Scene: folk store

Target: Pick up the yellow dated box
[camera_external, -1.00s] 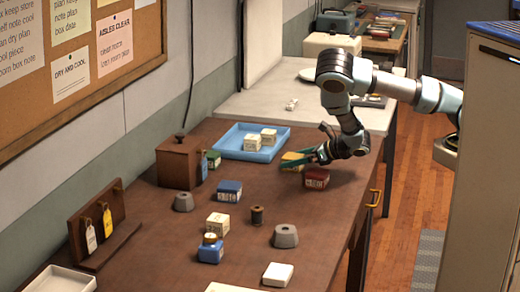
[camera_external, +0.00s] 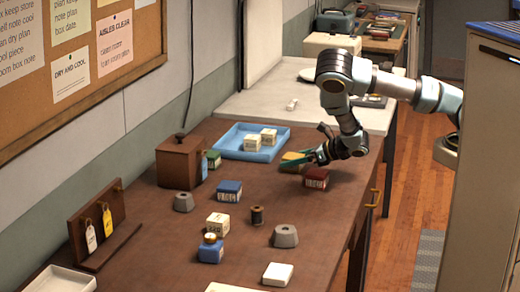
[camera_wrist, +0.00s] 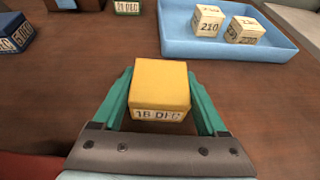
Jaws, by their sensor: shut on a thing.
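The yellow dated box (camera_wrist: 160,84) has a pale label on its near face that reads roughly "18 DEC". In the wrist view it sits between the two green fingers of my gripper (camera_wrist: 160,100), which are shut on its sides. In the external view my gripper (camera_external: 312,160) reaches in from the right over the brown table, and the yellow box (camera_external: 294,157) is partly hidden by the fingers. I cannot tell whether the box touches the table.
A red dated box (camera_external: 316,179) stands close in front of my gripper. A blue tray (camera_external: 232,151) with two cream boxes lies to the left. A blue box (camera_external: 228,190), a green box (camera_external: 213,158) and a wooden box (camera_external: 178,163) stand farther left. Grey weights (camera_external: 285,237) stand nearer the front.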

